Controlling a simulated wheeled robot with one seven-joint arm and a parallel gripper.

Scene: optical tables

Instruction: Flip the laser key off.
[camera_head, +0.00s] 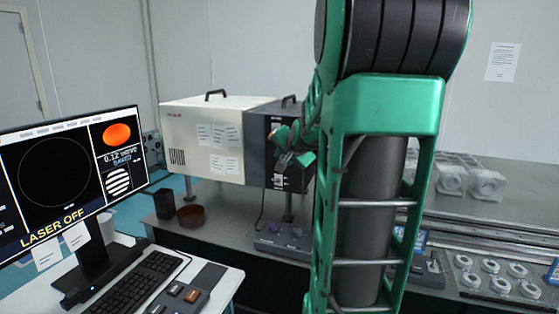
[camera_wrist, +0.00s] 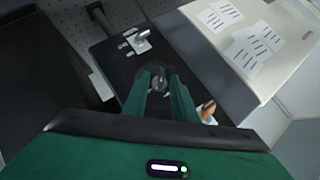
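The laser unit is a cream box with a dark grey end (camera_head: 258,148) on the back table. Its dark panel (camera_wrist: 122,68) fills the middle of the wrist view. A small round metallic piece, seemingly the laser key (camera_wrist: 159,84), stands on that panel between my fingertips; its turn position is too small to read. My gripper (camera_wrist: 160,76) has its two green fingers apart on either side of this piece, with no clear contact. In the head view my gripper (camera_head: 297,150) is at the dark panel, partly hidden by my arm. The monitor (camera_head: 68,180) reads "LASER OFF".
A silver bracket-like part (camera_wrist: 138,42) and an orange-tipped part (camera_wrist: 207,110) flank the gripper on the panel. A keyboard (camera_head: 135,285) lies in front. Clear optics (camera_head: 487,184) stand right.

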